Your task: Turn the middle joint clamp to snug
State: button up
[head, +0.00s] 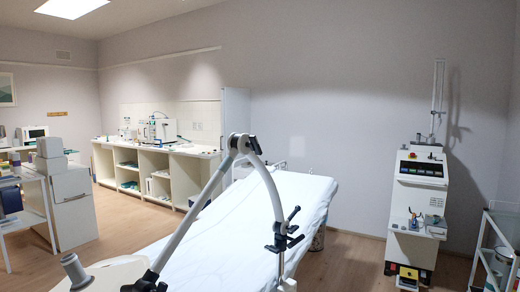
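A jointed holding arm with two pale grey tubes stands in front of me in the head view. Its middle joint clamp (241,143) is at the top of the bend, with a dark knob or lever on its right side. How tight the clamp is cannot be told. One tube (265,182) runs down right to a black clamp (285,236) with handles at the couch's side. The other tube (195,222) slopes down left to a dark end fitting (148,284) at the bottom edge. My gripper is not in view.
The couch (305,192), covered by a white sheet, lies behind the holding arm. A white machine on a column (420,190) stands right, with a wire trolley (492,250) at the right edge. White shelving (160,170) lines the back left. Wooden floor (345,262) is clear between couch and machine.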

aim_at(254, 145)
jog(key=z, duration=0.7)
jog(key=i, duration=0.7)
jog(key=u, duration=0.35)
